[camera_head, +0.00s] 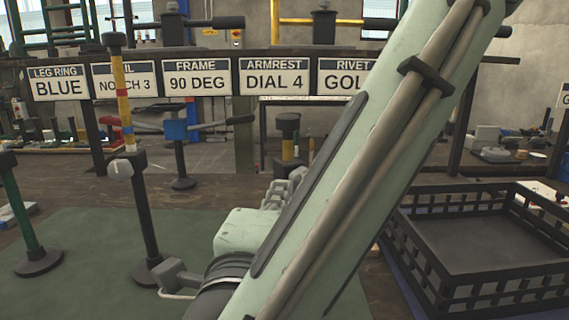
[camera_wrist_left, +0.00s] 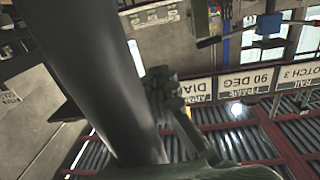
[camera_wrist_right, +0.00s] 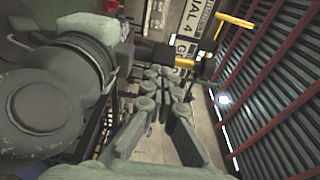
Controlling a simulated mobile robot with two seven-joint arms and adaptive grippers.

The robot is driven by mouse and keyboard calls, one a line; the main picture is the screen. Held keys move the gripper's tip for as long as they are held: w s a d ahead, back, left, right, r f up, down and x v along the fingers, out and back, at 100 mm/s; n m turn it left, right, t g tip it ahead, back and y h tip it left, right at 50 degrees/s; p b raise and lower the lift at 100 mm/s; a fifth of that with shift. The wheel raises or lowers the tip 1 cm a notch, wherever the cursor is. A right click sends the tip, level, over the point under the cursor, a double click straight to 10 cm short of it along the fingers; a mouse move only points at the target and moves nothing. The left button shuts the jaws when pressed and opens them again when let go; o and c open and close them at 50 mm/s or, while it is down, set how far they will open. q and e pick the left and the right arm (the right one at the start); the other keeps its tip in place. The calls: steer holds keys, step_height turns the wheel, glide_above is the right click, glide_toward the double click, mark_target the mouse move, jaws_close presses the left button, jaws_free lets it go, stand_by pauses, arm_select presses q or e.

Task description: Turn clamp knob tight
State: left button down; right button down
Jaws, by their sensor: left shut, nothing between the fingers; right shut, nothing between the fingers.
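Which part is the clamp knob I cannot tell. A post stand (camera_head: 145,215) with a yellow and orange upper rod carries a pale knob (camera_head: 120,169) on its side. Behind it, a short stand holds a blue clamp (camera_head: 177,130) with a dark handle (camera_head: 228,121). My right gripper (camera_head: 289,186) shows in the head view partly behind my pale green arm, right of these stands and apart from them. It is shut and empty, and shows in the right wrist view (camera_wrist_right: 165,78). My left gripper (camera_wrist_left: 160,80) shows only in the left wrist view, shut and empty.
A row of signs (camera_head: 196,82) hangs on a dark rail behind the bench. A black crate (camera_head: 470,295) stands at the right. A green post stand (camera_head: 35,235) is at the left. The green mat (camera_head: 90,270) has bare room at front left. My arm hides the middle right.

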steer(key=shift+r, duration=0.4)
stand_by(0.4)
stand_by(0.4)
steer(key=s+d, duration=0.1)
steer(key=s, duration=0.5)
steer(key=shift+d, duration=0.15)
stand_by(0.4)
